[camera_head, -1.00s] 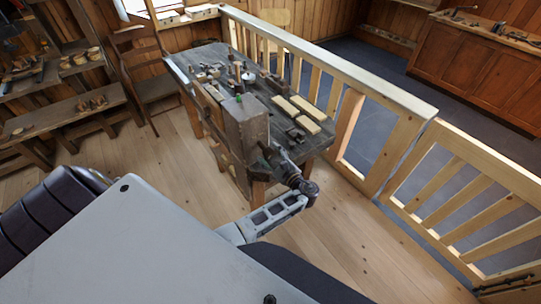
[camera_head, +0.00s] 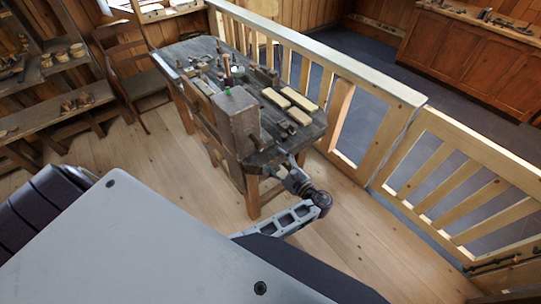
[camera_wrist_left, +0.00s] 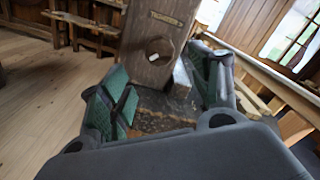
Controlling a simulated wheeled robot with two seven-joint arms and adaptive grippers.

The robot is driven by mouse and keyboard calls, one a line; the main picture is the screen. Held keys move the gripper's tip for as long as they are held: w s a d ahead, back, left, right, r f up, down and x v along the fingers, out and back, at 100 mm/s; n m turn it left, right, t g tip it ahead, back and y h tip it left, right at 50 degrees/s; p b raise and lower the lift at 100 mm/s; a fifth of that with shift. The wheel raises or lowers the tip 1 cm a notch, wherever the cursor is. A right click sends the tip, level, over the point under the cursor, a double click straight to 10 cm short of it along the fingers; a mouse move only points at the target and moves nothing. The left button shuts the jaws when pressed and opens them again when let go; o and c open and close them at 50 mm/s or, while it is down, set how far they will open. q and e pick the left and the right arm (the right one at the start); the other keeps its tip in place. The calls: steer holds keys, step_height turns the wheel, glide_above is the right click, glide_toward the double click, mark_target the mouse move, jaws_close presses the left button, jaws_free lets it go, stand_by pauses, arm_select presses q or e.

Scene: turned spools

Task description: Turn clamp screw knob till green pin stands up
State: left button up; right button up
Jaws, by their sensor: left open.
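A tall brown wooden block (camera_head: 237,120) stands at the near end of the workbench. A small green spot, the pin (camera_head: 228,91), shows on its top; I cannot tell how far it stands up. In the left wrist view the block (camera_wrist_left: 158,25) has a round dark feature with a white spot (camera_wrist_left: 153,57); I cannot tell if this is the knob. My left gripper (camera_head: 282,165) is at the near right corner of the bench, apart from the block. Its green-padded fingers (camera_wrist_left: 160,75) are spread and empty, with the block beyond them. My right gripper is out of view.
The workbench (camera_head: 262,125) carries several pale wood pieces (camera_head: 291,97) and tools. A wooden railing (camera_head: 330,65) runs along its right side. A chair (camera_head: 140,75) and shelves stand at the left. The plank floor (camera_head: 140,165) is clear to the left of the bench.

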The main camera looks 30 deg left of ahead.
arm_select(q)
steer(key=shift+v, duration=1.35)
steer(key=shift+s+a+f, duration=0.1)
steer(key=shift+f, duration=0.05)
